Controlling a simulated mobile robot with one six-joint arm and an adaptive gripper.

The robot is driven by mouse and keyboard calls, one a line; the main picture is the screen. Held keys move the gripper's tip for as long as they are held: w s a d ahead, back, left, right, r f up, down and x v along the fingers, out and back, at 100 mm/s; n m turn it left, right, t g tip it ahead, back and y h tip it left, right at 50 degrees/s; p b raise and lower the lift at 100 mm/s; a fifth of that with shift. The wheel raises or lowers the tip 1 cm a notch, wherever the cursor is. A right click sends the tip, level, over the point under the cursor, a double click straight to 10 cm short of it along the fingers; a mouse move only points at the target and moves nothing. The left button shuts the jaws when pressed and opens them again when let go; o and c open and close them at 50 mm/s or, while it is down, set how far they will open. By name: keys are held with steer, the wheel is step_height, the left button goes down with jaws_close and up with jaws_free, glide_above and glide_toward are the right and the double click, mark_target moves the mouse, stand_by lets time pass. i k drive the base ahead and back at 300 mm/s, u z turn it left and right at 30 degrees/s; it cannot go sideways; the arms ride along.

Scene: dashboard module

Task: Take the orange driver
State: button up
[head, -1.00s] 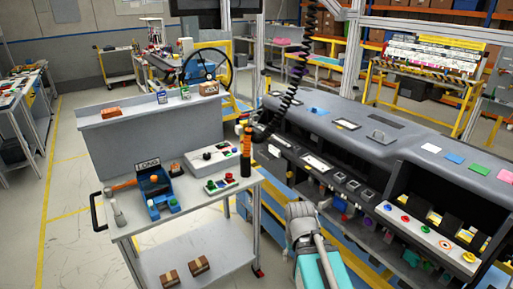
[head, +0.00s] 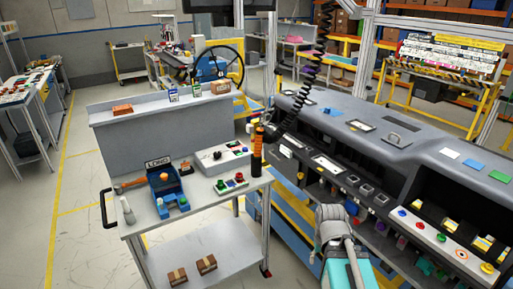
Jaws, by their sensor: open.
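The orange driver (head: 258,138) is upright at the right end of the grey cart, with an orange upper part and a dark lower part. A black coiled cable (head: 305,75) hangs from above and runs down close beside it; I cannot tell exactly how they join. Part of my arm, grey and teal, shows at the bottom right of centre, below and to the right of the driver. My gripper is not in view. Nothing of mine touches the driver.
The long dashboard module (head: 415,150) fills the right side. Floor at left is clear.

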mark_target(258, 142)
steer(key=z, duration=0.05)
steer(key=i, duration=1)
steer(key=u, duration=0.05)
